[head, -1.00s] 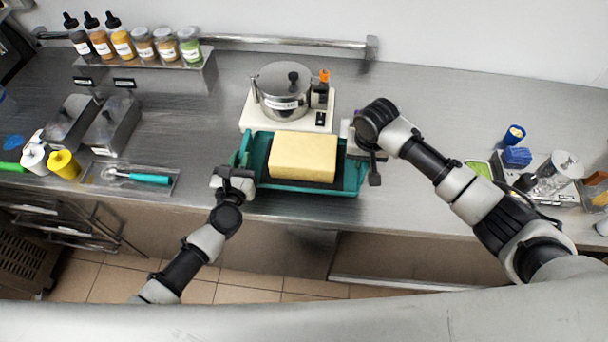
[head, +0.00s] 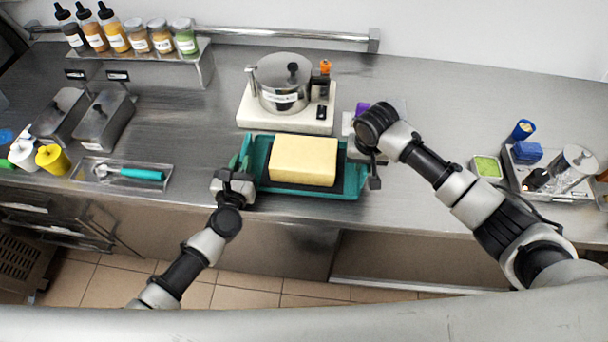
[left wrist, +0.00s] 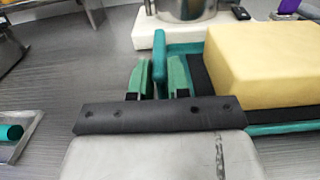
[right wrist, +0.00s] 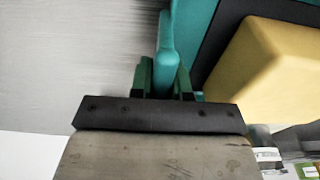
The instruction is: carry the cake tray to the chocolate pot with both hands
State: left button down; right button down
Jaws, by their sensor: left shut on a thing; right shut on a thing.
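The cake tray (head: 310,191) is teal and carries a yellow block of cake (head: 303,160) on a black mat. It is level at the counter's front; I cannot tell whether it touches the counter. My left gripper (head: 240,168) is shut on its left rim, also seen in the left wrist view (left wrist: 160,80). My right gripper (head: 362,150) is shut on its right rim, as in the right wrist view (right wrist: 166,80); in the head view its wrist hides that grip. The lidded steel chocolate pot (head: 282,88) stands on a white base (head: 250,118) directly behind the tray.
A small purple thing (head: 362,107) is partly hidden behind my right wrist. At left are a teal-handled tool (head: 140,174), yellow bottle (head: 52,159) and lidded steel bins (head: 105,122). At right are a green container (head: 487,167) and a steel tray of jars.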

pick_arm(q)
jog(key=shift+d+f, duration=0.1)
jog(key=shift+f, duration=0.25)
pick_arm(e)
jog(key=shift+a+f, duration=0.15)
jog(key=shift+f, duration=0.15)
pick_arm(q)
jog(key=c, duration=1.3)
grip_release()
jog(key=shift+s+r, duration=0.1)
jog(key=shift+r, duration=0.05)
jog(key=shift+c, duration=0.2)
pick_arm(e)
jog(key=c, duration=1.3)
grip_release()
jog(key=shift+r, duration=0.15)
jog(key=shift+c, duration=0.2)
pick_arm(q)
jog(key=shift+o, duration=1.2)
pick_arm(e)
jog(key=shift+o, duration=1.2)
jog(key=shift+s, duration=0.1)
jog(key=r, duration=0.4)
jog(key=s+r, duration=0.1)
jog(key=r, duration=0.7)
jog(key=shift+s, duration=0.2)
pick_arm(q)
jog(key=s+a, duration=0.2)
jog(key=s, duration=1)
